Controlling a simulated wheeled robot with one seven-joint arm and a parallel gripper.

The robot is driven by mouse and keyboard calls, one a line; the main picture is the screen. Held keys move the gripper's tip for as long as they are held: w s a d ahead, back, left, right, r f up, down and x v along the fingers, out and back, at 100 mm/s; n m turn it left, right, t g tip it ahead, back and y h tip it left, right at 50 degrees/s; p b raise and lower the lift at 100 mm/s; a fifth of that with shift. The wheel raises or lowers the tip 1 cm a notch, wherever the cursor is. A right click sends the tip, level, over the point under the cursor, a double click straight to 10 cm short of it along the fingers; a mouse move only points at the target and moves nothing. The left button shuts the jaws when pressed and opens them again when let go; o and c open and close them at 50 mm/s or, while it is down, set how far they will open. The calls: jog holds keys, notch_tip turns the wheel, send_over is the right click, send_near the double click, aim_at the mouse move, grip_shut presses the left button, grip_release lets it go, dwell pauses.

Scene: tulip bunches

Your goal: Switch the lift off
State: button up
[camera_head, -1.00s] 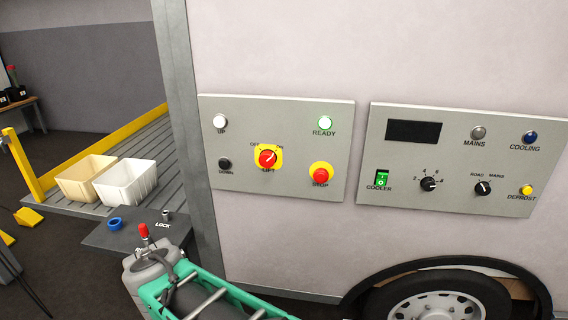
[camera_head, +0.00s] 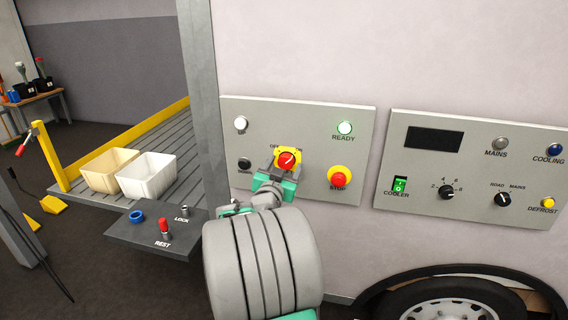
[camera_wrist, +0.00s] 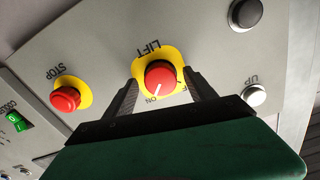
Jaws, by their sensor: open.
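The red lift switch (camera_head: 286,160) sits on a yellow plate on the left grey panel (camera_head: 357,115), below the OFF and ON labels. Its white pointer line points up and right, toward ON. The wrist view shows the switch (camera_wrist: 160,76) upside down, its pointer at ON. My gripper (camera_head: 280,168) is open in front of the switch. In the wrist view its two dark fingers (camera_wrist: 165,90) stand on either side of the knob; contact is not clear.
The red STOP button (camera_head: 338,177) is right of the switch, the white UP button (camera_head: 241,123) at upper left. A second panel (camera_head: 470,125) with cooler controls is at right. A shelf (camera_head: 150,240) with a red-topped pin juts out lower left. Two crates (camera_head: 147,178) stand behind it.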

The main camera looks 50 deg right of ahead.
jog(key=shift+c, duration=0.6)
jog(key=c, duration=1.3)
jog(key=shift+n+b, duration=0.3)
jog(key=n+b, duration=0.1)
jog(key=n, duration=0.1)
jog(key=shift+f+n, duration=0.15)
jog(key=shift+n, duration=0.15)
jog(key=n+b, duration=0.2)
jog(key=n, duration=0.8)
jog(key=n+p, duration=0.1)
jog(key=n, duration=0.3)
jog(key=shift+n, duration=0.4)
